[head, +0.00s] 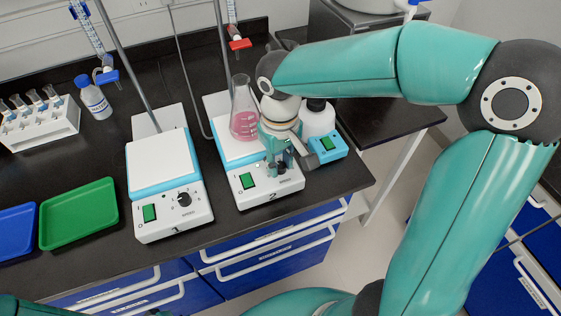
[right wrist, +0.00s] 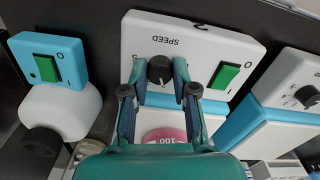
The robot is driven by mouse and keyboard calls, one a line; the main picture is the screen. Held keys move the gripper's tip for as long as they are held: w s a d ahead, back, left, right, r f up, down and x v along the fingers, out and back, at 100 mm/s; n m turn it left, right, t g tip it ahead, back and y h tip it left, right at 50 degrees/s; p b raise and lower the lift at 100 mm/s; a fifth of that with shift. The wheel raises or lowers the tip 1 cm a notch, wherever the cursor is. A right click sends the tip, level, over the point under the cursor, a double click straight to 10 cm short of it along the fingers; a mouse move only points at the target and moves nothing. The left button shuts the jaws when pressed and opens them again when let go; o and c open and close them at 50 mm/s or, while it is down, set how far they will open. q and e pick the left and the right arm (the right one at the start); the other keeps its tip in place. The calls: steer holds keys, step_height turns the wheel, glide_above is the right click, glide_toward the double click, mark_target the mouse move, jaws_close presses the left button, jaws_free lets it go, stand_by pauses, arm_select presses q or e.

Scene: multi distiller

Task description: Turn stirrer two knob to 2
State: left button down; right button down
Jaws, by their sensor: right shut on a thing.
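Stirrer two (head: 258,198) is a white and light blue unit marked 2 on its front, with a green switch and a dark knob. My right gripper (head: 279,168) reaches down to its front panel and mostly hides the knob in the head view. In the right wrist view the black knob (right wrist: 160,70) sits between the two fingertips of my right gripper (right wrist: 159,66), which is shut on it. SPEED is printed beside the knob, upside down. I cannot read which number the knob points to. My left gripper is not in view.
Stirrer one (head: 172,220) stands to the left. A flask with pink liquid (head: 244,118) stands on stirrer two's plate. A small blue unit with a green switch (head: 325,145) and a white container (head: 318,117) are close on the right. A green tray (head: 80,213) lies at left.

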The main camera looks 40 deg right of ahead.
mark_target(280, 165)
steer(key=shift+m, duration=0.4)
steer(key=c, duration=0.9)
jaws_free()
step_height(280, 165, up, 12)
